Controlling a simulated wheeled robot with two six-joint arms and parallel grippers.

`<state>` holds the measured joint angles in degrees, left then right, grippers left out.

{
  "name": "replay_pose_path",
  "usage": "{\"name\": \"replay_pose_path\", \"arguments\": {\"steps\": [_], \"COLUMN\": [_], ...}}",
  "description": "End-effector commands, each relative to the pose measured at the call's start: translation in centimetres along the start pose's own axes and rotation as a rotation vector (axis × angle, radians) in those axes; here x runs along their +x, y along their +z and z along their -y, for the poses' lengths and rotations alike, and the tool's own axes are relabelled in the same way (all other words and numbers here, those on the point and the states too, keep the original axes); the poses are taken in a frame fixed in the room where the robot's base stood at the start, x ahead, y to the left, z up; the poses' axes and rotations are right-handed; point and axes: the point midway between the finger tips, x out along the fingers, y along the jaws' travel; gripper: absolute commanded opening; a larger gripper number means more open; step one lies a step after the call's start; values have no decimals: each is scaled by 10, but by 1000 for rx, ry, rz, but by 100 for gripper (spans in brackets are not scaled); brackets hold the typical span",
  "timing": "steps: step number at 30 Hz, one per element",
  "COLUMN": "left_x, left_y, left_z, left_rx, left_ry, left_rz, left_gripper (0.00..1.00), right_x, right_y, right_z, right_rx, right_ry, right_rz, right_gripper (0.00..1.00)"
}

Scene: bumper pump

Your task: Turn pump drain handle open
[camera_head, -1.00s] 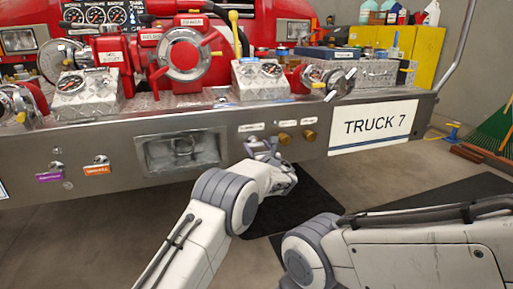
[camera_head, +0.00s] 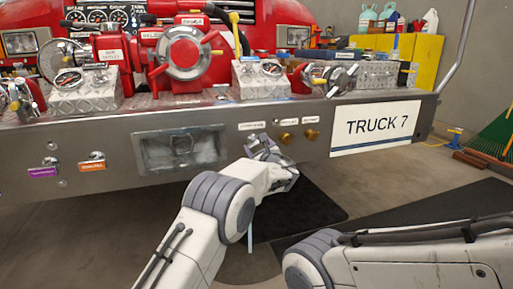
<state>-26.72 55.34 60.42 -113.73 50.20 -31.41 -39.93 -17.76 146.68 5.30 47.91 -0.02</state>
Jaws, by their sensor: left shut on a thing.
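My left gripper (camera_head: 262,150) is at the front face of the steel bumper (camera_head: 105,133), under the leftmost of three small white labels (camera_head: 251,126). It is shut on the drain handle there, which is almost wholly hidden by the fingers. The lettering on the label is too small to read. A thin pale vertical streak (camera_head: 250,236), like a stream of water, shows below my left wrist. My right arm crosses the lower right; its gripper is out of view.
Two brass knobs (camera_head: 286,137) sit right of my left gripper, close by. A TRUCK 7 plate (camera_head: 375,128) is further right, and a recessed lamp (camera_head: 180,150) is to the left. The red pump (camera_head: 182,55) stands on the bumper. Black mats (camera_head: 305,215) lie on the floor.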

Motion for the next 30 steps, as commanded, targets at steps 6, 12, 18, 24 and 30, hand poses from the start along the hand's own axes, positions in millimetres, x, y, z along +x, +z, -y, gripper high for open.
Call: {"name": "replay_pose_path", "arguments": {"steps": [6, 12, 18, 24, 30], "left_x": [0, -2, -22, -58, -91], "left_y": [-1, 0, 1, 2, 1], "left_z": [0, 0, 2, 2, 1], "left_rx": [2, 3, 4, 5, 3], "left_ry": [1, 1, 0, -2, 0], "left_rz": [-1, -1, -2, -3, -3], "left_gripper": [100, 100, 100, 100, 100], "right_x": [0, -1, -7, -18, -28], "right_y": [0, 0, 0, -1, -2], "right_z": [0, 0, 0, 1, 2], "right_rx": [0, 0, 0, 0, 0], "right_ry": [0, 0, 0, 0, 0], "right_rz": [0, 0, 0, 0, 0], "right_gripper": [50, 50, 50, 50, 50]}}
